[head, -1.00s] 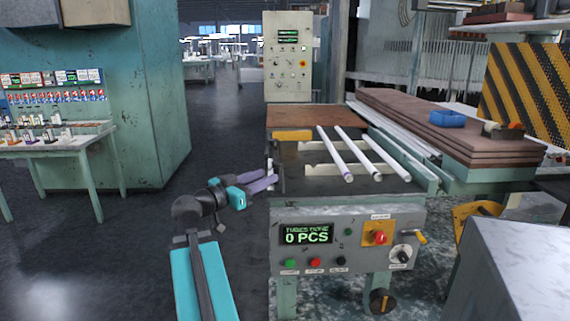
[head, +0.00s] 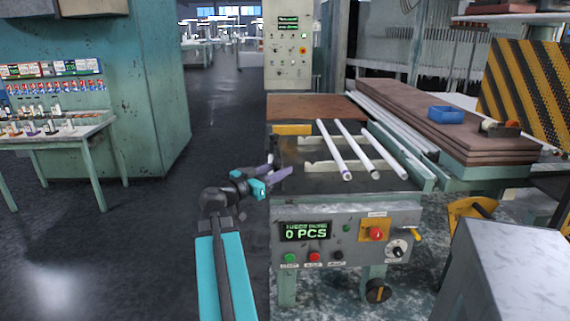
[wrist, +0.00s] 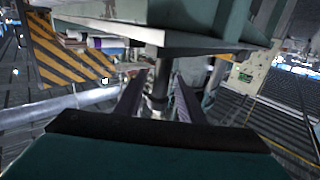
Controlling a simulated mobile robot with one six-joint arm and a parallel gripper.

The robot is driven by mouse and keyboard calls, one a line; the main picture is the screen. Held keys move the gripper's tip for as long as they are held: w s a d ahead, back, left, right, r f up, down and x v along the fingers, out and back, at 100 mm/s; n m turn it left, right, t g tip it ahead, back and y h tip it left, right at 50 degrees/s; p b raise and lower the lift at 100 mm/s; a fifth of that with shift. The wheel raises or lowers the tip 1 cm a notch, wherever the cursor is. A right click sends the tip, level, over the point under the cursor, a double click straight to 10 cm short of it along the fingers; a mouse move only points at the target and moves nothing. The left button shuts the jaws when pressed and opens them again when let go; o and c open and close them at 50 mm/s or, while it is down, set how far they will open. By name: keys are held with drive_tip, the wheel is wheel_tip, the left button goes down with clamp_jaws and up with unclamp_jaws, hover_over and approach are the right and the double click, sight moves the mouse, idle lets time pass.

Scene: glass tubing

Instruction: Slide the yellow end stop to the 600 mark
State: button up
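The yellow end stop (head: 292,129) is a short yellow bar at the left end of the tube table, near the brown board. No 600 mark or scale figures can be read in either view. My gripper (head: 276,167) is at the table's left edge, nearer to me than the end stop and apart from it. In the wrist view my gripper (wrist: 158,95) has its two dark purple fingers spread with nothing held between them. The end stop cannot be made out in the wrist view.
Several white glass tubes (head: 334,150) lie on pale notched rails. The control box (head: 347,235) with its "0 PCS" display is at the table's near end. A grey box (head: 505,270) stands at right. Open floor lies to the left, before the bench (head: 55,137).

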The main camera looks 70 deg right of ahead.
drive_tip(key=shift+x, duration=1.85)
clamp_jaws()
